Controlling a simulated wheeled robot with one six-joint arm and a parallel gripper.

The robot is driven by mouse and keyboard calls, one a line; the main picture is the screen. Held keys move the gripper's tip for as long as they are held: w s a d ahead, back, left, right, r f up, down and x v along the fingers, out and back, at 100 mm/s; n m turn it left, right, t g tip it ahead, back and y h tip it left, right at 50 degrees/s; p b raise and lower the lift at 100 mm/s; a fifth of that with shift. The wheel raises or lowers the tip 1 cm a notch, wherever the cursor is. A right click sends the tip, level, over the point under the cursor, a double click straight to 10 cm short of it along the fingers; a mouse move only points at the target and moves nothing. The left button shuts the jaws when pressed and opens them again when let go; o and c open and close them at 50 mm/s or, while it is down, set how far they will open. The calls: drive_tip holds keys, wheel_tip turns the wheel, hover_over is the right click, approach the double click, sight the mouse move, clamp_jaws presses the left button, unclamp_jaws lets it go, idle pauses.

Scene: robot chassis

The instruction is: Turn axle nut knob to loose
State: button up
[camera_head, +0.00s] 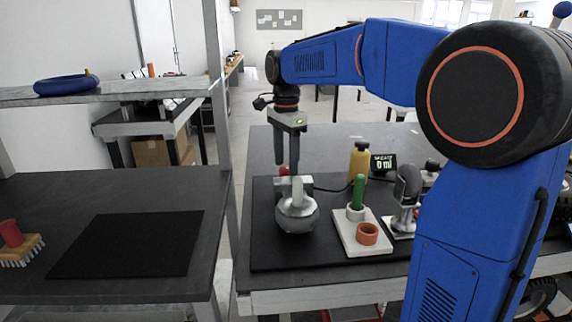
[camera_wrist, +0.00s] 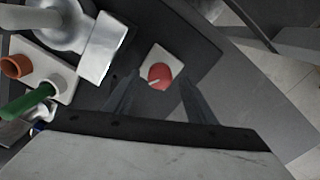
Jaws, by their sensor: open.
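The axle nut knob is a round red knob (camera_wrist: 160,76) with a white pointer mark, on a small pale square plate (camera_wrist: 152,58). In the head view only a bit of the red knob (camera_head: 284,170) shows, behind my gripper fingers and a metal block. My gripper (camera_head: 287,168) points down over it, with the fingers apart. In the wrist view my gripper (camera_wrist: 159,82) shows its two dark fingers to either side of the knob, with nothing between them but the view of it. I cannot tell whether the fingertips reach down to the knob's height.
A grey rounded part with a metal block (camera_head: 297,217) stands just in front of the knob. To the right are a white tray (camera_head: 350,238) with an orange ring (camera_head: 367,234) and green rod (camera_head: 358,190), a yellow bottle (camera_head: 359,162) and a small display (camera_head: 383,163).

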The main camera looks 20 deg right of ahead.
drive_tip(key=shift+f, duration=0.65)
drive_tip(key=c, duration=1)
drive_tip(key=shift+c, duration=0.2)
